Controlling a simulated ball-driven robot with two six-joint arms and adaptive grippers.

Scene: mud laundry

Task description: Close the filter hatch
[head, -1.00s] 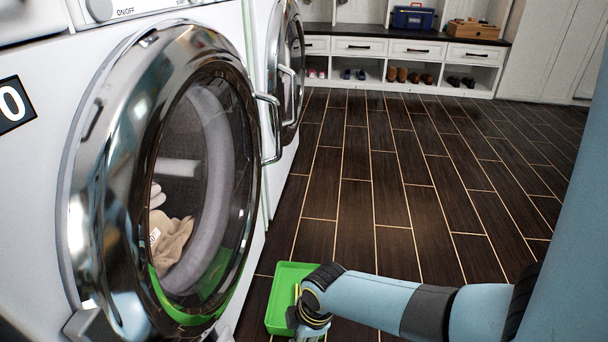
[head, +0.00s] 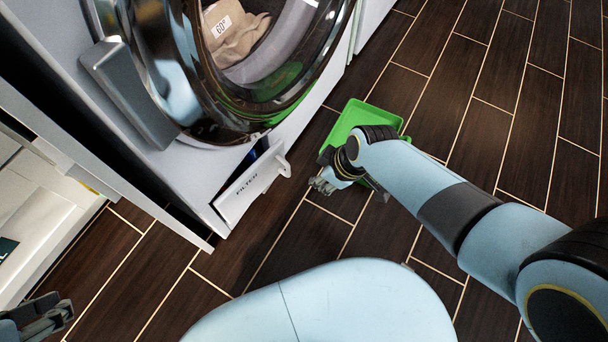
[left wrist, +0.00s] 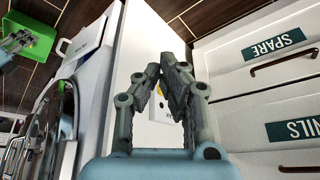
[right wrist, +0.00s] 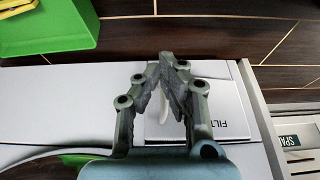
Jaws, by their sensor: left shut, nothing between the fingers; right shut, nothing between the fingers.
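My left gripper (head: 62,314) is shut and empty at the lower left, far from the hatch, by the white drawers.
A green tray (head: 352,113) lies on the floor behind my right gripper. The machine's round glass door (head: 285,85) is above the hatch. White drawers (left wrist: 235,65) with labels stand beside the machine. The dark tiled floor in front of the hatch is clear.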

